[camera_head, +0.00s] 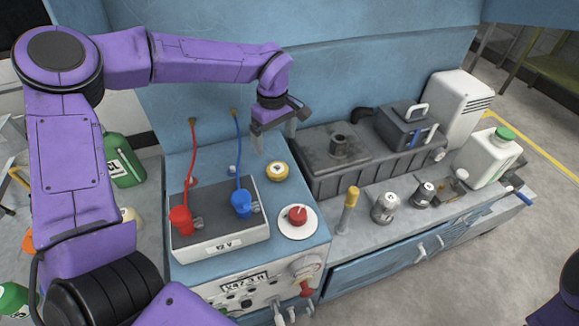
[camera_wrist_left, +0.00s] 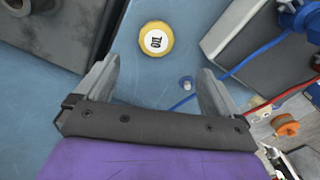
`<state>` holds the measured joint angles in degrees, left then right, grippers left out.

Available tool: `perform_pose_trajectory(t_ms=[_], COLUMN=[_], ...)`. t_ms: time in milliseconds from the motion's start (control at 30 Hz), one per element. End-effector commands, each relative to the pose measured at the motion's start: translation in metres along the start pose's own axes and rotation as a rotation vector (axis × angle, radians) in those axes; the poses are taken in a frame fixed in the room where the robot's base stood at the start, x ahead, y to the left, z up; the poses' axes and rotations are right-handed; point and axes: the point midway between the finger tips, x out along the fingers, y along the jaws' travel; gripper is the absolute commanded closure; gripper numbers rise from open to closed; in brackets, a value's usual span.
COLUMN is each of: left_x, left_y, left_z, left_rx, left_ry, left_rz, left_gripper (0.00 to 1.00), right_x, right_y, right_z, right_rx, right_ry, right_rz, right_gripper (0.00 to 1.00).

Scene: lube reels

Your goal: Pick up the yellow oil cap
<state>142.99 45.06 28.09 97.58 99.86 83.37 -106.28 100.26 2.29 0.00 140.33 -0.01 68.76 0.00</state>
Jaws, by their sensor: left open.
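The yellow oil cap (camera_head: 277,171) is a round yellow disc with a white label, lying on the blue bench top just right of the grey battery box. In the left wrist view the oil cap (camera_wrist_left: 156,39) shows its "OIL" label and lies ahead of the fingers, left of the middle between them. My left gripper (camera_head: 273,143) is above the bench, behind the cap in the head view. In the left wrist view the left gripper (camera_wrist_left: 158,82) is open and empty, its two fingers wide apart. My right gripper is not in view.
The grey battery box (camera_head: 226,222) with red and blue clamps stands left of the cap. A red knob (camera_head: 297,214) on a white disc is in front of it. A dark grey tray (camera_head: 320,182) lies to the right. A small bolt (camera_wrist_left: 186,83) stands near the cap.

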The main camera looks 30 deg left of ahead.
Motion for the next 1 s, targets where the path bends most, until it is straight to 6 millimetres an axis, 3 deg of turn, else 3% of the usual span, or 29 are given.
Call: perform_pose_trajectory(t_ms=[133, 733, 1000], left_x=[0.016, 0.107, 0.117], left_y=[0.0, 0.005, 0.005], left_z=[0.0, 0.0, -0.001], left_rx=[0.0, 0.007, 0.006], left_ry=[0.0, 0.0, 0.0], left_rz=[0.0, -0.004, 0.0], left_gripper=[0.04, 0.04, 0.04], right_x=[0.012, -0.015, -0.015], right_y=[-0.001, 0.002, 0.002], right_z=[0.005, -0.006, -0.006], right_rx=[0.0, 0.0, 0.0], right_ry=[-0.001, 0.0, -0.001], right_rz=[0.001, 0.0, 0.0], right_gripper=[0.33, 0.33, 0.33])
